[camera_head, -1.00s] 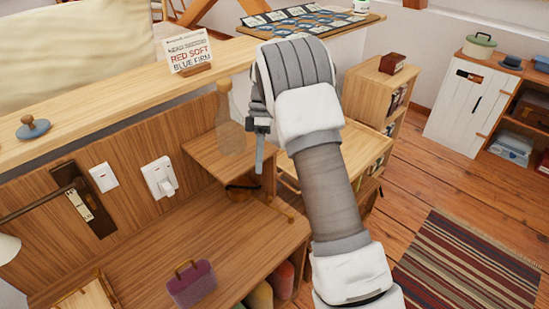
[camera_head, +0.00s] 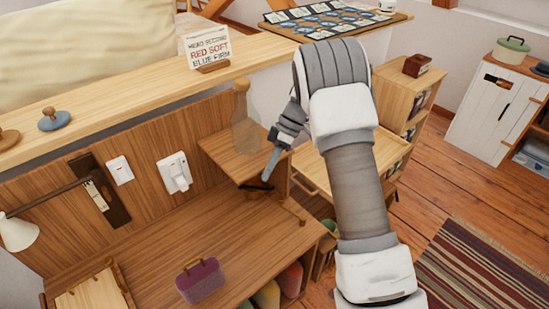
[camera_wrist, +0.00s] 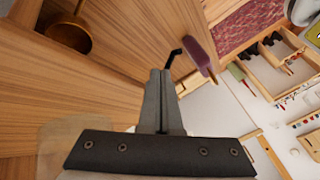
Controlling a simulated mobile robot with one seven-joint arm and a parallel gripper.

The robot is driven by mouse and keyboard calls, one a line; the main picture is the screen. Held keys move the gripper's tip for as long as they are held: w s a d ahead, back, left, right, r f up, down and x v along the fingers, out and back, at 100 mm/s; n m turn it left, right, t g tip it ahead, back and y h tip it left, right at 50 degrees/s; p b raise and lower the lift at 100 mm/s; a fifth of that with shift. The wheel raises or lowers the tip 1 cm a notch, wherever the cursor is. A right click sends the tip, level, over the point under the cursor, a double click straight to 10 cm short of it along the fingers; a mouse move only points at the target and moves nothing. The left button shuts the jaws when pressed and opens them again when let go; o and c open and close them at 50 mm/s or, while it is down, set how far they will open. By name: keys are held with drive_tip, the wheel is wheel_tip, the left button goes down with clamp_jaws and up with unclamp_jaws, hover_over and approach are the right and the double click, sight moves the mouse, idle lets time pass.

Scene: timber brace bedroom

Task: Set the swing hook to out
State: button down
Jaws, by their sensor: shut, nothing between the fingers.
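A thin black bent piece, which looks like the swing hook (camera_wrist: 174,57), shows just beyond my fingertips in the wrist view. In the head view a small dark shape (camera_head: 256,187) lies under the front of the small wooden shelf (camera_head: 229,155); I cannot tell surely whether it is the same hook. My gripper (camera_head: 268,176) points down in front of that shelf, close to the dark shape. In the wrist view my gripper (camera_wrist: 161,76) is shut and empty, its tips very near the black piece. Whether they touch it, and which way the hook is swung, I cannot tell.
A see-through bottle shape (camera_head: 243,122) stands on the shelf. A purple bag (camera_head: 201,280) rests on the lower wooden surface (camera_head: 210,232). White switches (camera_head: 174,172) are on the panel at left. A wooden bookcase (camera_head: 396,88) stands behind my arm.

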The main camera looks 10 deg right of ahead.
drive_tip(key=shift+s+a+f, duration=0.2)
drive_tip(key=shift+a+f, duration=0.05)
drive_tip(key=shift+f, duration=0.25)
drive_tip(key=shift+s+m+t+b, duration=0.4)
drive_tip(key=shift+s+m+b, duration=0.15)
drive_tip(key=shift+m+b, duration=0.25)
drive_tip(key=shift+y, duration=0.3)
drive_tip(key=s+m+b, duration=0.1)
drive_tip(key=s+m+t+b, duration=0.1)
drive_tip(key=b, duration=0.1)
drive_tip(key=shift+f+m+t, duration=0.2)
drive_tip(key=shift+m+t, duration=0.1)
drive_tip(key=shift+m, duration=0.1)
drive_tip(key=s+m+b, duration=0.1)
drive_tip(key=b, duration=0.1)
drive_tip(key=s+a+m+t+b, duration=0.1)
drive_tip(key=shift+a+r+m+t+y+b, duration=0.15)
drive_tip(key=shift+m+t+y+b, duration=0.15)
drive_tip(key=shift+b, duration=0.05)
drive_tip(key=shift+s, duration=0.1)
